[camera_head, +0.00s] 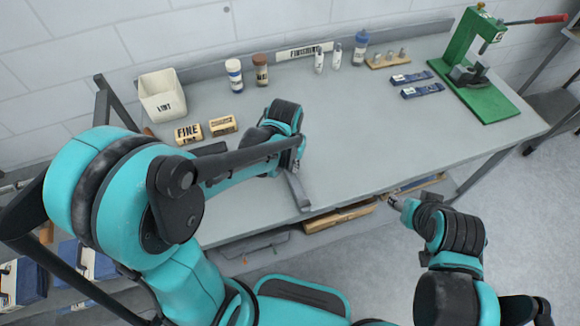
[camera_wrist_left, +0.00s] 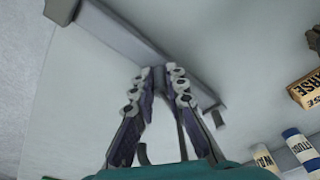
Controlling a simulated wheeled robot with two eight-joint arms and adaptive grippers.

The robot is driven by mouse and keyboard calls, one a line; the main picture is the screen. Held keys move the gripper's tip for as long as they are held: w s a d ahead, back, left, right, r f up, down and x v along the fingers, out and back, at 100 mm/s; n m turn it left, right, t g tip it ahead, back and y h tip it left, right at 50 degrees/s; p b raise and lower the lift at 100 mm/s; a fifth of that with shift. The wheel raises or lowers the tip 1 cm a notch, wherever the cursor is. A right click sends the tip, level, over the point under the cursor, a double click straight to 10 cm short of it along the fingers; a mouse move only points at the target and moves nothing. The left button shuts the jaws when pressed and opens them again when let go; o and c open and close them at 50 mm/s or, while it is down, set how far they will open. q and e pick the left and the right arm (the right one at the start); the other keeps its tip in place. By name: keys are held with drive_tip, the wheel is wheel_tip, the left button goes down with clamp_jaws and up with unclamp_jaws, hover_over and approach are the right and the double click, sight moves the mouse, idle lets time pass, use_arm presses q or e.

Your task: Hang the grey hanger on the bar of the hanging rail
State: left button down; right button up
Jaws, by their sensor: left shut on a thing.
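My left gripper (camera_head: 297,165) is over the front part of the grey workbench. It is shut on a long flat grey piece, the grey hanger (camera_head: 297,190), whose end points toward the bench's front edge. In the left wrist view the fingers (camera_wrist_left: 158,75) meet at the hanger (camera_wrist_left: 125,32), which runs diagonally across the picture; a short bent end shows at right. The rest of the hanger is hidden by my arm in the head view. My right gripper (camera_head: 392,202) is beyond the bench's front edge, with its fingers too small to judge. I cannot make out the rail's bar with certainty.
The workbench (camera_head: 350,130) has a clear middle. A LINT bin (camera_head: 163,98), FINE block (camera_head: 188,132), bottles (camera_head: 234,76) and blue packets (camera_head: 421,91) stand around it. A green press (camera_head: 480,60) is at right. A dark post (camera_head: 112,100) rises behind my left arm.

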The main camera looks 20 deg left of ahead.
use_arm(q)
drive_tip(key=shift+f, duration=0.35)
drive_tip(key=c, duration=2)
unclamp_jaws()
drive_tip(key=shift+f, duration=0.1)
drive_tip(key=o, duration=0.5)
drive_tip(key=shift+c, duration=0.2)
drive_tip(key=shift+r, duration=0.55)
wheel_tip(320, 180, up, 11)
drive_tip(key=s+p, duration=0.2)
drive_tip(key=p, duration=0.2)
drive_tip(key=s+a+r+t, duration=0.3)
drive_tip(key=s+a+t, duration=0.1)
drive_tip(key=s, duration=0.4)
drive_tip(key=shift+a+r+n+t, duration=0.2)
drive_tip(key=shift+a+n+t, duration=0.15)
drive_tip(key=shift+t, duration=0.45)
